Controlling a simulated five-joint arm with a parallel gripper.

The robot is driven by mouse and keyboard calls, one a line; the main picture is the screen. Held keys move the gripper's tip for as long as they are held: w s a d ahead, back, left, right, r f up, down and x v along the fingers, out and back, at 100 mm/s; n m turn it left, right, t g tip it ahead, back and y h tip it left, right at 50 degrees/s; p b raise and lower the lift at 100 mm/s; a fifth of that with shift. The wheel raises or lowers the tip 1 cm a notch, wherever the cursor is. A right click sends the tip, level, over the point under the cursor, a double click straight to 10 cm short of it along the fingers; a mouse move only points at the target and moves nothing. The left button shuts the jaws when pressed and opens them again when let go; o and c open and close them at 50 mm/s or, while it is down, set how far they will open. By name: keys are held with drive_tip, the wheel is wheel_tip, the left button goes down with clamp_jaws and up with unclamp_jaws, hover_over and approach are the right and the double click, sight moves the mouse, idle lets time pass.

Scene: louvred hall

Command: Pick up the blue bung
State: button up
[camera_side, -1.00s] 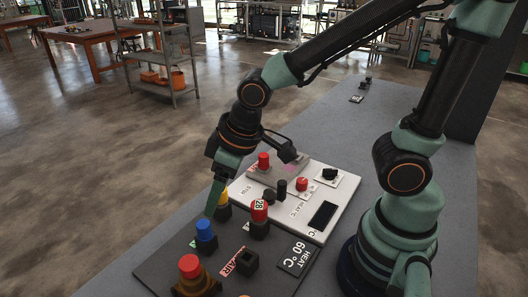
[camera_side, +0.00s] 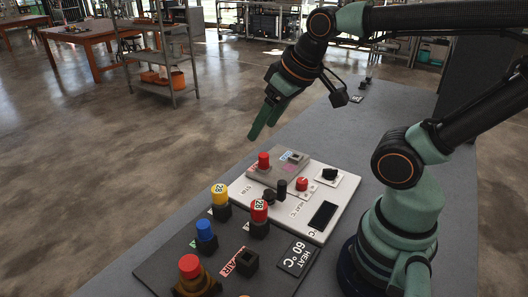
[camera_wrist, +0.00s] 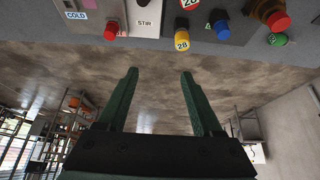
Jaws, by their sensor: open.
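The blue bung (camera_side: 205,230) sits upright on a dark holder on the dark grey board (camera_side: 170,264) in the side view. In the wrist view the blue bung (camera_wrist: 221,28) shows near the top, right of the yellow bung (camera_wrist: 181,40). My gripper (camera_side: 262,121) is raised well above and beyond the board, apart from every bung. In the wrist view its two green fingers (camera_wrist: 159,74) are spread with nothing between them, and bare floor shows beyond.
Beside the blue bung stand the yellow bung (camera_side: 219,194), a red one marked 28 (camera_side: 259,210) and a larger red one (camera_side: 190,267). A white panel (camera_side: 327,185) with knobs lies behind. The bench surface (camera_side: 376,128) farther back is mostly clear.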

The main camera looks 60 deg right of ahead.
drive_tip(key=shift+o, duration=0.3)
drive_tip(key=n+g, duration=0.6)
drive_tip(key=n, duration=0.9)
hover_over(203, 224)
wheel_tip(203, 224, down, 7)
wheel_tip(203, 224, down, 12)
drive_tip(key=shift+r, duration=0.1)
clamp_jaws()
